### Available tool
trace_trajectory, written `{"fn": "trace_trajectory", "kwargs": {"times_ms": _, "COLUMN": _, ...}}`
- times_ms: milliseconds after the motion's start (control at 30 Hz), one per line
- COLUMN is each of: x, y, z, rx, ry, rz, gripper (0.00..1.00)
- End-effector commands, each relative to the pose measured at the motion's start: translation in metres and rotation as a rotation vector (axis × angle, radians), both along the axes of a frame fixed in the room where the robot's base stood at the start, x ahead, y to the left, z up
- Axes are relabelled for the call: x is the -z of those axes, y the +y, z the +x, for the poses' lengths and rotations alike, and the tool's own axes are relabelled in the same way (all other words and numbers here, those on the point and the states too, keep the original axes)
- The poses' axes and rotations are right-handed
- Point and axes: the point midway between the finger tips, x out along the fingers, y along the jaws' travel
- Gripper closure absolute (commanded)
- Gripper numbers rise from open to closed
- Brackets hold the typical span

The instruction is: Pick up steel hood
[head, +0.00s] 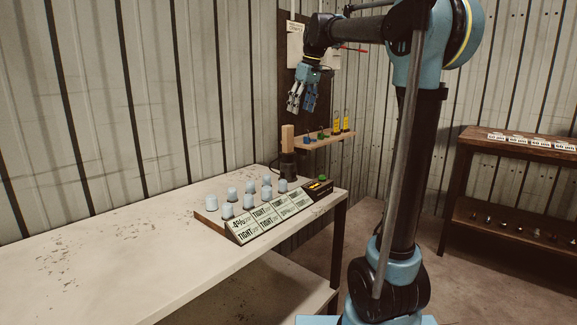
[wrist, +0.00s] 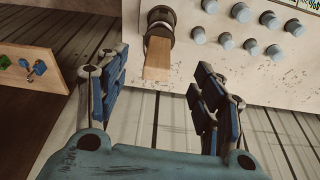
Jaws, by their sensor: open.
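My gripper (head: 302,103) is open and empty, hanging in the air above the far end of the bench. Its two blue-and-grey fingers are spread wide in the wrist view (wrist: 158,72). No part is plainly marked as the steel hood. Several pale grey-blue caps (head: 249,187) stand on a board on the bench, and I cannot tell if one is the hood. The caps also show at the upper right of the wrist view (wrist: 240,12), apart from the fingers. A dark round device with a wooden block (head: 287,138) stands behind them; the block (wrist: 158,58) appears between the fingers in the wrist view.
Slanted labels (head: 264,215) and a dark box with a green button (head: 322,180) front the caps. A small wall shelf (head: 325,140) holds coloured-handled tools. A wooden rack (head: 520,150) stands at right. The bench's left part (head: 110,255) is clear.

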Motion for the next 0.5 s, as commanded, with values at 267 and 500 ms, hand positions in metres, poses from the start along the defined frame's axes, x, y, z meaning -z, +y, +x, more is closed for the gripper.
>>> {"fn": "trace_trajectory", "kwargs": {"times_ms": 267, "x": -0.013, "y": 0.024, "z": 0.025, "rx": -0.064, "ry": -0.008, "rz": 0.003, "gripper": 0.38}}
{"fn": "trace_trajectory", "kwargs": {"times_ms": 500, "x": 0.019, "y": 0.032, "z": 0.032, "rx": -0.066, "ry": -0.008, "rz": 0.004, "gripper": 0.38}}
